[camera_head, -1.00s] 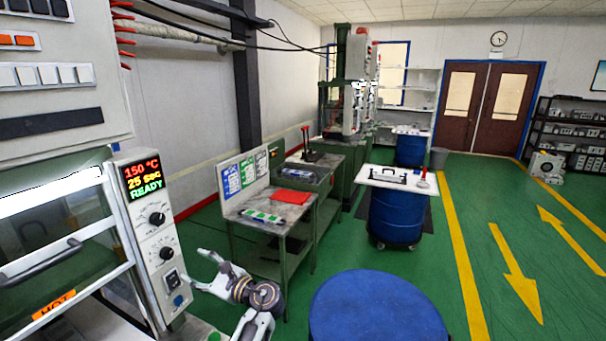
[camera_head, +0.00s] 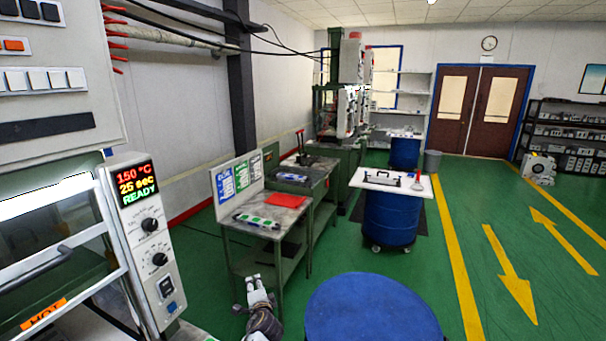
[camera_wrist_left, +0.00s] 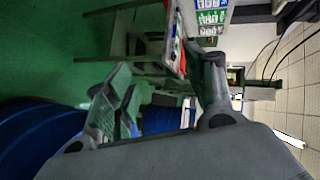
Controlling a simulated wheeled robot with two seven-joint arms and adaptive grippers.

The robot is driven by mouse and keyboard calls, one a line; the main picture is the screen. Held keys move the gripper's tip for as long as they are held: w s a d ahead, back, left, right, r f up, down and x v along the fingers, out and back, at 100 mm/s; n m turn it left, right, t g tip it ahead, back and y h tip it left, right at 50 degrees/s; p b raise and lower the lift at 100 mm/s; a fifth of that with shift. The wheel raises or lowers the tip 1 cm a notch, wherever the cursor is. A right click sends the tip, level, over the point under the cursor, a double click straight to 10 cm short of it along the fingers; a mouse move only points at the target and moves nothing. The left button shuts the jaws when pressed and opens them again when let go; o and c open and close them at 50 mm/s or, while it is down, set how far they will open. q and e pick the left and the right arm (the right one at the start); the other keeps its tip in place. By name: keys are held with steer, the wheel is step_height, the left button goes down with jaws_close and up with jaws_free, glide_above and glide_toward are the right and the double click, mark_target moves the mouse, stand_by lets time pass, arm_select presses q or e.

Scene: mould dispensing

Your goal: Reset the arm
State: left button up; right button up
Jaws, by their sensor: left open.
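My left gripper (camera_head: 256,284) shows low in the head view, in front of the side table (camera_head: 247,227) and left of the near blue drum (camera_head: 372,308). In the left wrist view its two fingers (camera_wrist_left: 160,95) stand wide apart with nothing between them. The rest of my left arm is mostly out of the picture below. My right gripper is in neither view.
The heated machine with its control panel (camera_head: 150,240) stands close at the left, reading 150 °C, 25 sec, READY. A blue drum (camera_head: 390,215) with a white top (camera_head: 391,182) stands farther back. Green floor with yellow markings (camera_head: 511,277) is clear at the right.

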arm_select(q)
steer(key=s+d+f+n+g+h, duration=0.1)
steer(key=s+d+f+n+h, duration=0.15)
steer(key=f, duration=0.75)
steer(key=s+d+f+n+g+h, duration=0.1)
steer(key=s+f+n+g+h, duration=0.15)
steer(key=f, duration=0.75)
steer(key=s+a+f+n+g+b, duration=0.1)
steer(key=s+a+f+n+g, duration=0.15)
steer(key=s+f, duration=1.35)
steer(key=s+a+f+n+g+b, duration=0.1)
steer(key=s+a+f+g, duration=0.15)
steer(key=s+f, duration=0.65)
steer(key=s+a+f+n+g, duration=0.15)
steer(key=s+a+f, duration=0.25)
steer(key=s+f, duration=0.55)
steer(key=s+a+f+g+b, duration=0.1)
steer(key=s+a+f, duration=0.1)
steer(key=s, duration=1.1)
steer(key=s+a+f+g+b, duration=0.1)
steer(key=s+a+f, duration=0.1)
steer(key=s, duration=1)
steer(key=shift+s+a+f+y, duration=0.15)
steer(key=shift+s+a+y, duration=0.15)
steer(key=shift+s+a, duration=0.15)
